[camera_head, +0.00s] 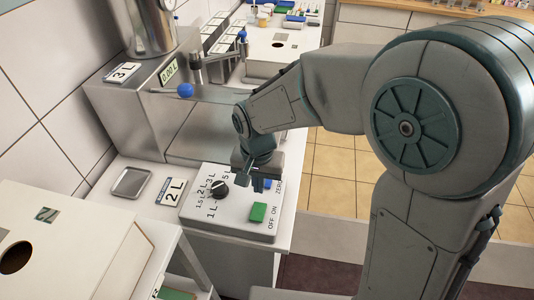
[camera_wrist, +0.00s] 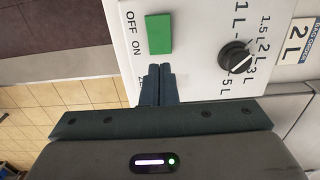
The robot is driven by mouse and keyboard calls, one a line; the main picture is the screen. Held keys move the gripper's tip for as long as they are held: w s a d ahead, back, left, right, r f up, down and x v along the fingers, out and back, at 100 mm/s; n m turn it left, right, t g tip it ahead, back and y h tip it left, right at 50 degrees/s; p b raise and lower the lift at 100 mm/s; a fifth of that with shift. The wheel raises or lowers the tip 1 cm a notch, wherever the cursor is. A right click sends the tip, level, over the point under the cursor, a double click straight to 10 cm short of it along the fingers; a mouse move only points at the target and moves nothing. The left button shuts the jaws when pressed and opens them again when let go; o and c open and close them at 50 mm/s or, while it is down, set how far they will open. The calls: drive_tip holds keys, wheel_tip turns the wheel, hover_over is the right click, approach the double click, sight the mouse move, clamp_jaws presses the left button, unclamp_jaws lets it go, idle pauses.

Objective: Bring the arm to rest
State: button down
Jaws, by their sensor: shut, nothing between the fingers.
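My gripper (camera_head: 256,181) is shut and empty. It hangs just above the control panel (camera_head: 229,231), near the ZERO label and a blue button (camera_head: 267,184). In the wrist view the closed fingers (camera_wrist: 157,84) point at the panel, below the green switch (camera_wrist: 159,34) marked OFF and ON. A black dial (camera_wrist: 235,57) with litre marks sits to the right of the fingers. I cannot tell whether the fingertips touch the panel. My arm is bent, reaching from the right side over the counter.
A steel dispenser (camera_head: 140,112) with a 0.00 L display stands behind the panel. A small metal tray (camera_head: 131,182) and a 2 L card (camera_head: 173,191) lie left of the panel. A box with a round hole (camera_head: 60,245) is at front left. Tiled floor (camera_head: 335,180) is open beyond the counter.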

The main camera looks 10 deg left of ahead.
drive_tip(key=shift+d+r, duration=0.1)
drive_tip(key=s+d+r+t, duration=0.1)
drive_tip(key=s+d+r, duration=0.1)
drive_tip(key=d, duration=0.5)
drive_tip(key=s+d+r+t, duration=0.1)
drive_tip(key=s+d+r, duration=0.2)
drive_tip(key=d+r, duration=0.2)
drive_tip(key=s+d+r+n+t, duration=0.1)
drive_tip(key=s+d+r, duration=0.2)
drive_tip(key=d, duration=0.7)
drive_tip(key=shift+d+r+t, duration=0.2)
drive_tip(key=shift+r+t, duration=0.2)
drive_tip(key=shift+r, duration=0.15)
